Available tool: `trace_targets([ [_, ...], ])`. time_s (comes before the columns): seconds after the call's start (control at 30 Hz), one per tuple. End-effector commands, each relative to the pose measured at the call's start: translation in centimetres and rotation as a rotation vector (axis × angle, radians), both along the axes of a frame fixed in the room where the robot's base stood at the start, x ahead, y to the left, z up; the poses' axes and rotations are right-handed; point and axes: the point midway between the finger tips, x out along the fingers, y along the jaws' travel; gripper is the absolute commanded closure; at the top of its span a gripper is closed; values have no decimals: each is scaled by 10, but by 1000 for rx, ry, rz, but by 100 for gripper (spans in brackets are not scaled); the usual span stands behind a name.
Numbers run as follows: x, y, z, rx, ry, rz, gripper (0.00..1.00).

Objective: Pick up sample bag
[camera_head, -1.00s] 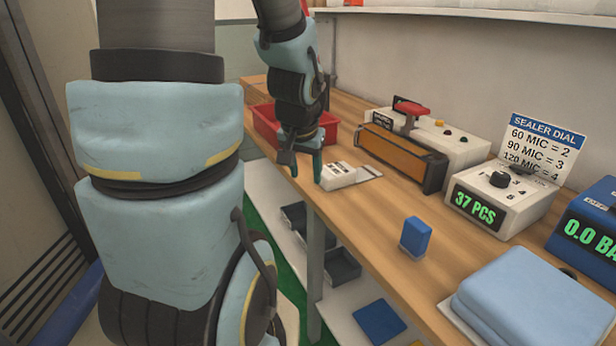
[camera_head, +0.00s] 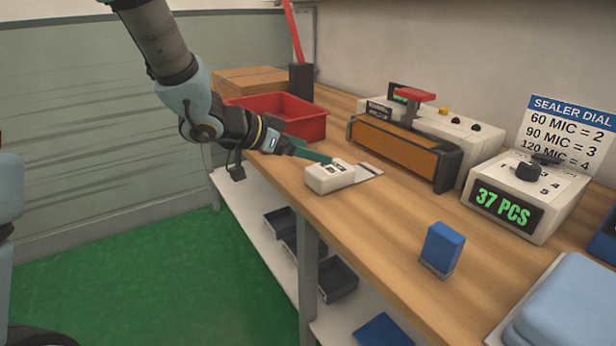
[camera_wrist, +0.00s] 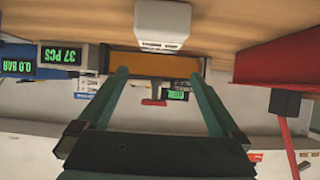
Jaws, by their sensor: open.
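A small white device (camera_head: 330,176) with a printed label lies near the bench's front edge; it is also at the top of the wrist view (camera_wrist: 162,24). A flat pale piece (camera_head: 368,170) extends from its right side. It may be the sample bag, but I cannot tell for sure. My gripper (camera_head: 322,157) reaches in from the left, close to the device's back left side. Its teal fingers are spread with nothing between them in the wrist view (camera_wrist: 158,77). Whether a finger touches the device is unclear.
A red bin (camera_head: 290,120) stands behind my gripper. An orange-fronted sealer (camera_head: 400,150) is to the right, with a counter box (camera_head: 530,200) reading 37 PCS. A small blue block (camera_head: 442,248) stands near the front edge. Bare wood lies between them.

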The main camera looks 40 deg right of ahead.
Motion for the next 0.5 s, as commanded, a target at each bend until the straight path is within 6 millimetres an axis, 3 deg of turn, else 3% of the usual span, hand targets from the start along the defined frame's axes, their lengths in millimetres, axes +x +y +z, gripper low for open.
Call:
trace_targets([
  [0.2, -2, -30, -17, 2, 0, 0, 0],
  [0.5, -5, -52, -30, 3, 0, 1, 0],
])
